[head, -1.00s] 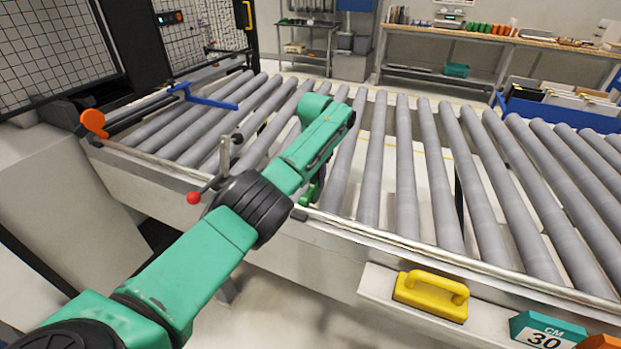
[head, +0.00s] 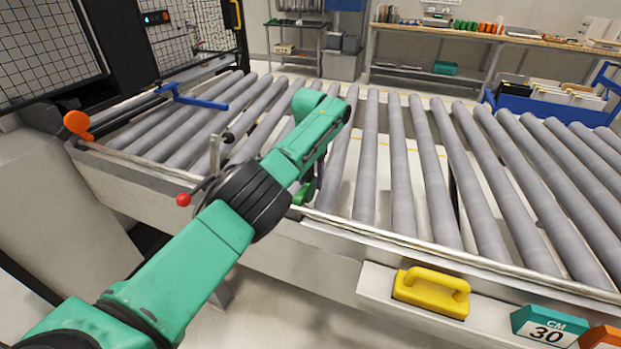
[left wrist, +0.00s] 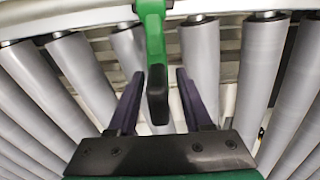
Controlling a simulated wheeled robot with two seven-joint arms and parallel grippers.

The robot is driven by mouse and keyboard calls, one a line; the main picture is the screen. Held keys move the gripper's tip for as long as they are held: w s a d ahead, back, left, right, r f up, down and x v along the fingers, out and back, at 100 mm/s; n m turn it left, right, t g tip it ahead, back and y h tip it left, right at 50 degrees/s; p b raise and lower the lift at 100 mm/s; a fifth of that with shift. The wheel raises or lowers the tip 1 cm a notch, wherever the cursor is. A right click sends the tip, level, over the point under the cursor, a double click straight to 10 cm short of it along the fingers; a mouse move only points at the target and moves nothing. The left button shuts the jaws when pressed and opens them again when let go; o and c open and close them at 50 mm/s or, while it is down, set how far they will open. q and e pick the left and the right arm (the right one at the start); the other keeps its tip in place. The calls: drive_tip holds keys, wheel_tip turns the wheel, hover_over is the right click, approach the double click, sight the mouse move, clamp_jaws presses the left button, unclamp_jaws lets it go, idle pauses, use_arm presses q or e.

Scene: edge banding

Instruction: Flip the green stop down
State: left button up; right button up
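The green stop (left wrist: 152,40) rises from the conveyor's rail in the left wrist view and ends in a black tip. Its black end lies between the two dark fingers of my left gripper (left wrist: 158,78). The fingers are apart, with visible gaps on both sides of the stop, so the gripper is open around it. In the head view, a small part of the green stop (head: 303,192) shows at the front rail under my left arm. My arm hides most of the stop and the fingers there. My right gripper is not in view.
The roller conveyor (head: 398,185) spans the view, its rollers bare. On its front side are a red-knobbed lever (head: 184,199), an orange handle (head: 78,124) and a yellow handle (head: 432,291). A blue bar (head: 190,99) crosses the left rollers. A blue cart (head: 560,112) stands behind.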

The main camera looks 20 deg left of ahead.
use_arm(q)
drive_tip(key=shift+r, duration=0.35)
wheel_tip(320, 180, up, 7)
drive_tip(key=shift+f+p, duration=0.15)
drive_tip(key=shift+p, duration=0.9)
drive_tip(key=r+p, duration=0.1)
drive_tip(key=r, duration=0.1)
drive_tip(key=r+p, duration=0.2)
drive_tip(key=r, duration=0.1)
drive_tip(key=r+p, duration=0.2)
drive_tip(key=shift+s+r, duration=0.2)
drive_tip(key=shift+s, duration=0.05)
drive_tip(key=shift+f, duration=0.1)
drive_tip(key=shift+w, duration=0.1)
drive_tip(key=shift+f, duration=0.15)
